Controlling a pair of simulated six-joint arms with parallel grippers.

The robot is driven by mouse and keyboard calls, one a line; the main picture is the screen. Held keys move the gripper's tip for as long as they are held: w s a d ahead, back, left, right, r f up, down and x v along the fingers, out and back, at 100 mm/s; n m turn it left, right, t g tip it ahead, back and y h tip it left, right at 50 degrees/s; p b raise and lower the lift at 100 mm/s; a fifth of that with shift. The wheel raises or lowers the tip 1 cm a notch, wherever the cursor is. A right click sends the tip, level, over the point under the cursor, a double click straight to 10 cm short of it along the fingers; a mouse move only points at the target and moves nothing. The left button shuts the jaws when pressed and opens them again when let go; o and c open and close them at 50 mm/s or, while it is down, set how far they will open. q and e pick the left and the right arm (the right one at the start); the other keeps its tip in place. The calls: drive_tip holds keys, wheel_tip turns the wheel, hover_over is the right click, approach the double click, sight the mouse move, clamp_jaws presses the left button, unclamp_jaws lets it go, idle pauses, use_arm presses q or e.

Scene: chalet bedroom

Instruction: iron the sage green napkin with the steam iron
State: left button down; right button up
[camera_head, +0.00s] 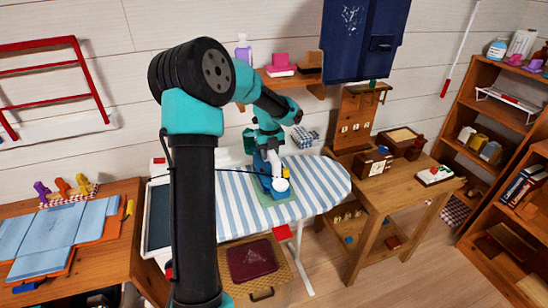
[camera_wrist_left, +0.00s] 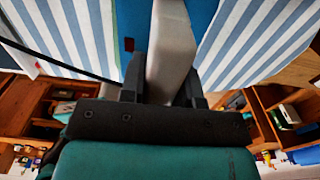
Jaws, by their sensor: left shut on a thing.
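The striped blue-and-white ironing board (camera_head: 325,182) stands in the middle of the head view. The sage green napkin (camera_head: 291,199) lies on it, partly covered by the blue and white steam iron (camera_head: 280,185). My left gripper (camera_head: 268,152) comes down from above and is shut on the iron's handle. In the left wrist view the pale handle (camera_wrist_left: 171,50) sits between the two dark fingers (camera_wrist_left: 165,88), with blue iron body beside it. I cannot tell whether the iron's sole touches the napkin. My right gripper is not in view.
A dark cord (camera_wrist_left: 55,57) crosses the board. A wooden table (camera_head: 385,188) with small boxes stands right of the board, and a workbench (camera_head: 95,258) with blue cloth pieces stands left. A basket (camera_head: 281,284) sits below. The board's right end is clear.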

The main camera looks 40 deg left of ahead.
use_arm(q)
drive_tip(key=shift+w+a, duration=0.2)
drive_tip(key=shift+a, duration=0.3)
drive_tip(key=shift+s+d, duration=0.3)
drive_tip(key=shift+d, duration=0.6)
drive_tip(key=shift+s+d, duration=0.8)
drive_tip(key=shift+d, duration=0.6)
drive_tip(key=shift+s+d, duration=0.75)
drive_tip(key=shift+d, duration=0.7)
drive_tip(key=shift+s+d, duration=0.8)
drive_tip(key=shift+d, duration=0.6)
drive_tip(key=shift+a+r, duration=0.1)
drive_tip(key=shift+r, duration=0.3)
wheel_tip(320, 180, up, 8)
drive_tip(key=shift+f, duration=0.2)
